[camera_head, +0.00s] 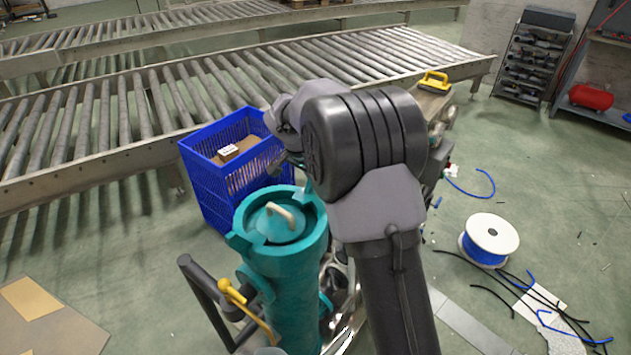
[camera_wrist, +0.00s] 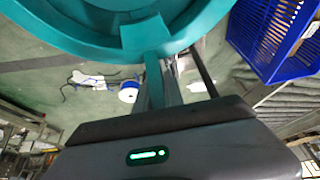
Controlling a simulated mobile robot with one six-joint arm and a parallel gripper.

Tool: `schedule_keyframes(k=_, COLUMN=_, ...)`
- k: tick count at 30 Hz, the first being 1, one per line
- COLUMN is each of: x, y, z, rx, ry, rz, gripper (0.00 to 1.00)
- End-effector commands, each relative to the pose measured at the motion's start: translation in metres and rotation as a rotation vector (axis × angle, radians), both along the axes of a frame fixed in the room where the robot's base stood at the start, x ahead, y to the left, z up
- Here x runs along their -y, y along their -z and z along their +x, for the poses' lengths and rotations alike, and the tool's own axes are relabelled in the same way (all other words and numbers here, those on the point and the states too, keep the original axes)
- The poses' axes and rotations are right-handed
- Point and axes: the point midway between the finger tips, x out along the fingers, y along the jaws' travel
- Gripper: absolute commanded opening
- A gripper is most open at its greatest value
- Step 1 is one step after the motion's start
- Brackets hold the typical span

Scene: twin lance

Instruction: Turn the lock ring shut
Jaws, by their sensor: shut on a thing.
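A teal upright cylinder (camera_head: 290,300) stands in front of me with a teal lock ring (camera_head: 318,222) around its top. Inside the ring is a teal lid with a cream handle (camera_head: 282,214). One ring lug (camera_head: 238,243) sticks out at the left. In the wrist view the ring (camera_wrist: 75,35) fills the top, and a teal lug (camera_wrist: 150,36) points down to my gripper (camera_wrist: 157,60). My gripper is shut on that lug. In the head view my arm hides the gripper and part of the ring's right side.
A blue crate (camera_head: 212,190) with a box inside stands close behind the cylinder. A dark rail (camera_head: 205,300) with a yellow handle (camera_head: 232,292) is at the left. A cable spool (camera_head: 490,238) and loose cables lie right. Roller conveyors run behind.

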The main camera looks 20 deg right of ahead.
Motion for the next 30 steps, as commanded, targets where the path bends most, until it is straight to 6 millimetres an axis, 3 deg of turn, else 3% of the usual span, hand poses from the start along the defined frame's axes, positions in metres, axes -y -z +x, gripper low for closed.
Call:
schedule_keyframes(k=8, x=0.001, y=0.001, z=-0.001, rx=-0.004, ry=0.004, rz=0.001, gripper=0.0)
schedule_keyframes(k=9, x=0.001, y=0.001, z=-0.001, rx=-0.004, ry=0.004, rz=0.001, gripper=0.17)
schedule_keyframes(k=12, x=0.001, y=0.001, z=-0.001, rx=-0.003, ry=0.004, rz=0.0, gripper=0.35)
schedule_keyframes(k=22, x=-0.001, y=-0.003, z=-0.001, rx=-0.002, ry=0.002, rz=0.0, gripper=0.35)
schedule_keyframes(k=26, x=-0.009, y=-0.03, z=-0.006, rx=0.0, ry=0.0, rz=0.0, gripper=0.35)
schedule_keyframes(k=30, x=-0.024, y=-0.076, z=-0.016, rx=0.001, ry=0.0, rz=0.0, gripper=0.35)
